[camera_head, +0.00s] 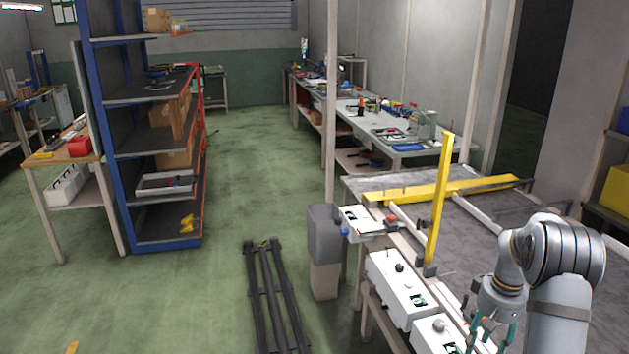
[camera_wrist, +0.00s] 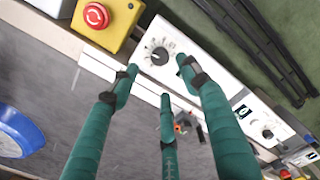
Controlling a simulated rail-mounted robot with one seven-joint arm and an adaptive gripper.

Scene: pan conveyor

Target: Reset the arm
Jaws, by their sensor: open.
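My gripper (camera_head: 490,335) is at the lower right of the head view, pointing down over the front edge of the conveyor near the white control boxes. Part of it is cut off by the bottom of the picture. In the wrist view its teal fingers (camera_wrist: 157,78) are spread apart with nothing between them. They hang above the conveyor edge, and a white control box (camera_wrist: 160,52) with a round knob shows just beyond the fingertips.
A yellow box with a red emergency button (camera_wrist: 96,15) and a blue round object (camera_wrist: 18,130) are near my fingers. A yellow post (camera_head: 438,205) rises from the conveyor (camera_head: 480,225). Black rails (camera_head: 270,300) lie on the floor.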

